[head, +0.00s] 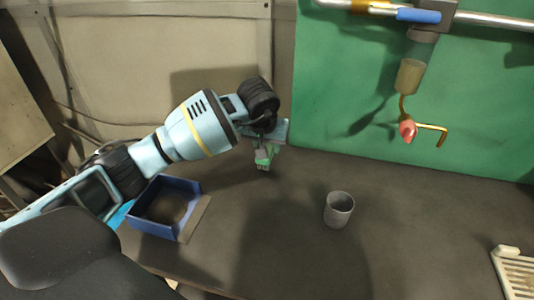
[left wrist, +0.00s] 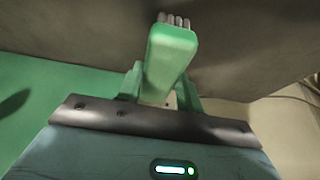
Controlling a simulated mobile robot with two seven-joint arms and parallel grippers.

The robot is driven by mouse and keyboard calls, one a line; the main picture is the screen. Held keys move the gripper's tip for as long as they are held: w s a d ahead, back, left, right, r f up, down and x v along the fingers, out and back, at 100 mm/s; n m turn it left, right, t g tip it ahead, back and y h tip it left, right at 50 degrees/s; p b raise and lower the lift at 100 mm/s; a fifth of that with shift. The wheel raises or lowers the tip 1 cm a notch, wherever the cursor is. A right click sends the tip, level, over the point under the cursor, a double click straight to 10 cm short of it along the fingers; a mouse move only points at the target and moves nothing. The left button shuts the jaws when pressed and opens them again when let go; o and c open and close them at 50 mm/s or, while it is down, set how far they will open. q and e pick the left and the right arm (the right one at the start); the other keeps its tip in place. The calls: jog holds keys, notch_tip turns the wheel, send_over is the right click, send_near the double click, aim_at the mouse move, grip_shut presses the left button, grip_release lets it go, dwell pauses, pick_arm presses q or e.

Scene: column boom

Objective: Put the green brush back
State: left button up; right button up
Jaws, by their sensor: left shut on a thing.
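My left gripper (head: 270,150) is shut on the green brush (head: 263,161) near the back of the dark table, left of the middle. In the left wrist view, the brush (left wrist: 171,48) sits between the green fingers (left wrist: 160,88), its pale bristle tips showing past its far end. In the head view the brush is small and partly hidden by the gripper, and its bristles are hard to make out. A grey cup (head: 339,209) stands upright on the table, right of and nearer than the gripper. My right gripper is not in view.
A blue open box (head: 154,228) stands at the table's left, below my left arm. A cream slatted rack (head: 517,272) is at the right edge. A pipe (head: 490,20) with a hanging clear container (head: 411,73) and red-tipped hook (head: 408,129) is at the back right. The table's middle is mostly clear.

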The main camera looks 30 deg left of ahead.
pick_arm(q)
jog(key=shift+f, duration=1.45)
jog(key=shift+f, duration=0.2)
jog(key=o, duration=1)
jog(key=shift+s, duration=0.1)
jog(key=shift+c, duration=0.2)
jog(key=shift+r, duration=0.15)
jog(key=shift+r, duration=0.25)
jog(key=p+v, duration=0.1)
jog(key=v, duration=1)
jog(key=shift+s+r, duration=0.15)
jog(key=shift+r, duration=0.15)
